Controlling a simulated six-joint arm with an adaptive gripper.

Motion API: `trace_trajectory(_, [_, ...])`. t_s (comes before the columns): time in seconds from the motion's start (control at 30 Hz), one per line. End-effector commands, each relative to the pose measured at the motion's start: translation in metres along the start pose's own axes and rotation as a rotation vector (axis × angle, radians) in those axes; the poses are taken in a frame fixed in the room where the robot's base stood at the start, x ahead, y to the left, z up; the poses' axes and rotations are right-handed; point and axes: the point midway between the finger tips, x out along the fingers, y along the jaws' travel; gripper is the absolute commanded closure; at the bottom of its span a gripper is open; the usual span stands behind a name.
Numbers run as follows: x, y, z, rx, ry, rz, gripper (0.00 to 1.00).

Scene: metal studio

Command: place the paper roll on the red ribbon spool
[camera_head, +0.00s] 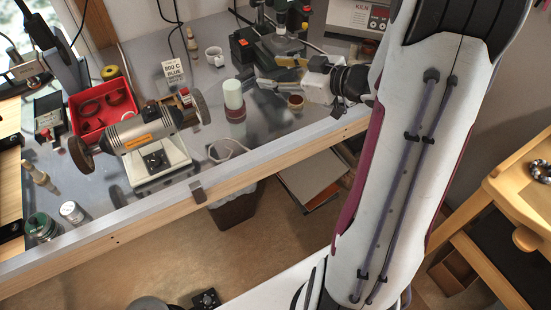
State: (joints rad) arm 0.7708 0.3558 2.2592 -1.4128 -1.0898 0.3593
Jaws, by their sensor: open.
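A bench grinder (150,145) and a red tray (102,108) stand left of the roll. A small brown pot (295,102) sits below my gripper. The bench's front edge (190,188) is close, with a clamp on it.

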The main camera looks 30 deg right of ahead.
Motion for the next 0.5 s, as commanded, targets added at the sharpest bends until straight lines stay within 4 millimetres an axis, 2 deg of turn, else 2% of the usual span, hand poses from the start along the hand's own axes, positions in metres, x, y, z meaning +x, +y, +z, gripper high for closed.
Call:
trace_trajectory(0.23, [0.001,0.023,-0.03,-0.073,-0.12,0.189,0.51])
trace_trajectory(0.5, [-0.019,0.033,-0.059,-0.084,-0.236,0.373,0.51])
